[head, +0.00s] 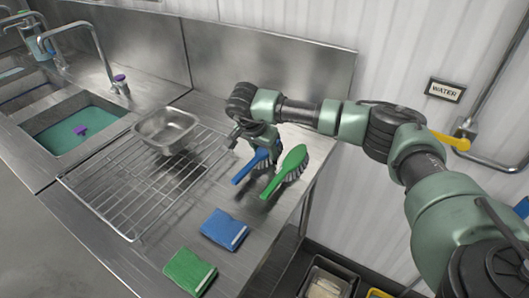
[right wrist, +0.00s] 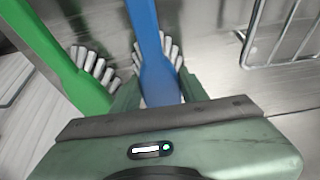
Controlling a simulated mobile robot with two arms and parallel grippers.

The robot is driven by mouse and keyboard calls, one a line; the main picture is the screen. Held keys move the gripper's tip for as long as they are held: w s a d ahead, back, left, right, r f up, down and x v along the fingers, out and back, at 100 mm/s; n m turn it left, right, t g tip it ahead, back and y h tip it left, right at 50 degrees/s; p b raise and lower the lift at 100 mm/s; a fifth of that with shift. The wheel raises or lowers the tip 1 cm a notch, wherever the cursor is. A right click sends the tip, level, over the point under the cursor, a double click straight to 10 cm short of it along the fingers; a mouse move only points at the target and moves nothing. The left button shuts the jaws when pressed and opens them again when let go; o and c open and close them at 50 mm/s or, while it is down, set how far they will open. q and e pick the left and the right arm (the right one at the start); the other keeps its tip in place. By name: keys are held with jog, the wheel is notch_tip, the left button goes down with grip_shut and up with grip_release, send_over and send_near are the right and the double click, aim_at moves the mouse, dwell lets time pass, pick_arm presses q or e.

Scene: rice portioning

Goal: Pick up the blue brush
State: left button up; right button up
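The blue brush (head: 246,171) lies on the steel counter, right of the wire rack, its handle pointing to the lower left in the head view. My right gripper (head: 264,155) is down at its head end and hides part of it. In the right wrist view the blue brush (right wrist: 152,50) runs between the two green fingers of my right gripper (right wrist: 158,92). The fingers sit close along both sides of the brush; whether they press on it I cannot tell. My left gripper is not in view.
A green brush (head: 287,172) lies close beside the blue one, and also shows in the right wrist view (right wrist: 55,50). The wire rack (head: 120,215) holds a metal pan (head: 163,141). A blue cloth (head: 224,229) and a green cloth (head: 189,272) lie nearer the front. Sinks are at left.

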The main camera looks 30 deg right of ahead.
grip_shut()
jog(key=shift+r, duration=0.1)
notch_tip(320, 180, up, 20)
jog(key=b, duration=0.3)
